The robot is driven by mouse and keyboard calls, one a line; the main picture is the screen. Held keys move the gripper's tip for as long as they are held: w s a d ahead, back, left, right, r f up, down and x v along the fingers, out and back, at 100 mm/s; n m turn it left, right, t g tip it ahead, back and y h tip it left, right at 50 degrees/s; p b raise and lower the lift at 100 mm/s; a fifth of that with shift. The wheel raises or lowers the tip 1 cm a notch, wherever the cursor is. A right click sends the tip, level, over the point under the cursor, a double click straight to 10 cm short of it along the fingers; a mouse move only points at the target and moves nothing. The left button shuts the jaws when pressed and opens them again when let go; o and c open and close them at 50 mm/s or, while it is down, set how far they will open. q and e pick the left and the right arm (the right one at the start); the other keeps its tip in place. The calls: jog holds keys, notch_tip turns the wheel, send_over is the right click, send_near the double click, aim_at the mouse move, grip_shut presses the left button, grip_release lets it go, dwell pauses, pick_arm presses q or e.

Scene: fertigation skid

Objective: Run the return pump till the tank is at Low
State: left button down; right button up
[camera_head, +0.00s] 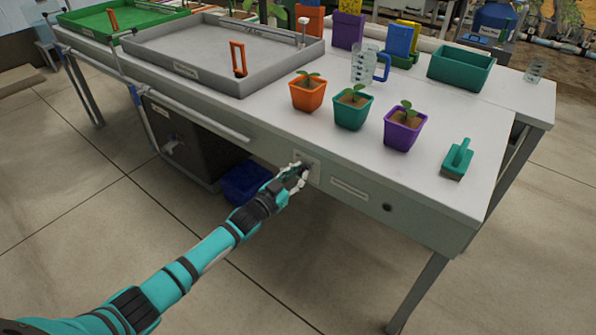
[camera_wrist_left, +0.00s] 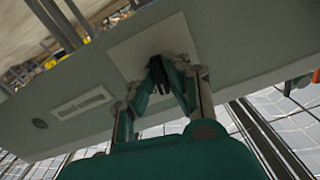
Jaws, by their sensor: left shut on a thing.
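My left gripper (camera_head: 300,173) reaches the pale square plate (camera_head: 314,167) on the front panel of the bench. In the left wrist view, the fingers (camera_wrist_left: 158,75) are closed together on a small dark part at the middle of the plate (camera_wrist_left: 120,55); the fingers mostly hide it. A dark grey tank (camera_head: 190,140) with a pale label and a tap stands under the bench. No level or Low mark on it can be read from here. My right gripper is not in view.
A grey tray (camera_head: 150,47) with an orange upright piece (camera_head: 238,59) is on the bench. Orange (camera_head: 307,95), teal (camera_head: 352,112) and purple (camera_head: 403,131) plant pots stand near its front edge, beside a teal brush (camera_head: 458,158). A blue bin (camera_head: 243,180) is below.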

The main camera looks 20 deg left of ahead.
pick_arm(q)
jog(key=n, duration=0.5)
jog(key=shift+f+n, duration=0.1)
jog(key=shift+n, duration=0.2)
jog(key=n, duration=0.3)
jog(key=shift+n, duration=1)
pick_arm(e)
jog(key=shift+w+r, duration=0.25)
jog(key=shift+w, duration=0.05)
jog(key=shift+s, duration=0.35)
